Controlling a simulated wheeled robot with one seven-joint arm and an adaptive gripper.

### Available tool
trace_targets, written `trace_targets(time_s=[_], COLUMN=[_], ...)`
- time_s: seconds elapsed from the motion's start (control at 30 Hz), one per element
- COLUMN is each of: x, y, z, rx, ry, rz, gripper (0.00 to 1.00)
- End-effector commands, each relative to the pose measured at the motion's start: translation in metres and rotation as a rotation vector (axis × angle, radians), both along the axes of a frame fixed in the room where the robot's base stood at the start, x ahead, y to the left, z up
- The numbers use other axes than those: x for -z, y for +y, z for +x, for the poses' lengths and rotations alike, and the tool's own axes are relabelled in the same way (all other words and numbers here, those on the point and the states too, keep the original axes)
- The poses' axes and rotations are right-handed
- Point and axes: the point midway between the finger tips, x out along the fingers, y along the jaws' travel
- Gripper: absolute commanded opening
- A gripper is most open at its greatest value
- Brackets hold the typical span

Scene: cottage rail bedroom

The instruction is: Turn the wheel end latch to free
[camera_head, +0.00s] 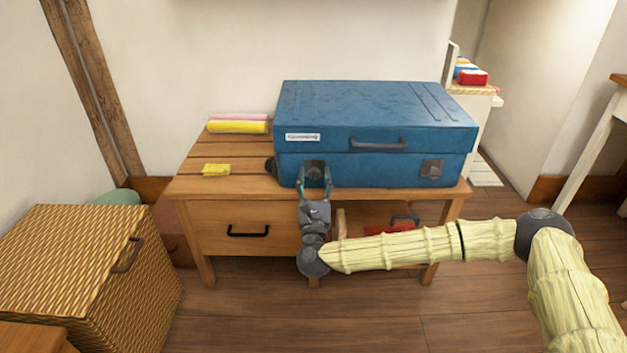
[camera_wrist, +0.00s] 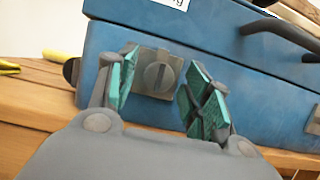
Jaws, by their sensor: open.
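A blue hard case (camera_head: 372,118) lies shut on a slatted wooden bench, with a dark wheel (camera_head: 271,165) at its left end. The latch at that end (camera_wrist: 158,77) is a grey square plate with a round slotted disc; the slot looks nearly upright in the wrist view. A second latch (camera_head: 432,169) is at the right end of the case front. My gripper (camera_head: 315,176) is open in front of the wheel end latch. In the wrist view its teal-padded fingers stand on either side of the plate; contact cannot be told.
A dark handle (camera_head: 378,145) sticks out from the case front. The bench (camera_head: 190,187) has a left drawer with a handle (camera_head: 248,231) and an open bay holding a red item (camera_head: 388,228). Yellow and pink rolls lie behind left. A wicker hamper (camera_head: 85,260) stands left.

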Motion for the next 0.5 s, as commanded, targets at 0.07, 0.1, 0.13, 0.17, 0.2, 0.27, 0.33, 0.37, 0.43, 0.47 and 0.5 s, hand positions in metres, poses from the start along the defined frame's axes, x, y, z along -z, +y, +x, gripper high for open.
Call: trace_targets(time_s=[0.07, 0.1, 0.13, 0.17, 0.2, 0.27, 0.33, 0.37, 0.43, 0.47, 0.5], x=[-0.0013, -0.002, -0.0023, -0.0025, -0.0028, -0.0028, -0.0029, -0.0029, -0.0028, -0.0028, -0.0028], y=[-0.0002, -0.0001, -0.0001, -0.0001, 0.0, 0.0, 0.0001, 0.0001, 0.0001, 0.0001, 0.0001], z=[0.0039, 0.005, 0.0055, 0.006, 0.0062, 0.0063, 0.0062, 0.0062, 0.0061, 0.0061, 0.0061], rx=[0.0, 0.0, 0.0, 0.0, -0.001, -0.001, -0.001, -0.001, -0.001, -0.001, -0.001], ry=[-0.001, -0.001, 0.0, 0.0, 0.0, 0.0, 0.0, 0.0, 0.0, 0.0, 0.0], rz=[0.0, 0.0, -0.001, -0.001, -0.001, 0.0, 0.0, 0.0, 0.0, 0.0, 0.0], gripper=[0.5, 0.5, 0.5, 0.5, 0.5, 0.5, 0.5, 0.5, 0.44, 0.39, 0.32])
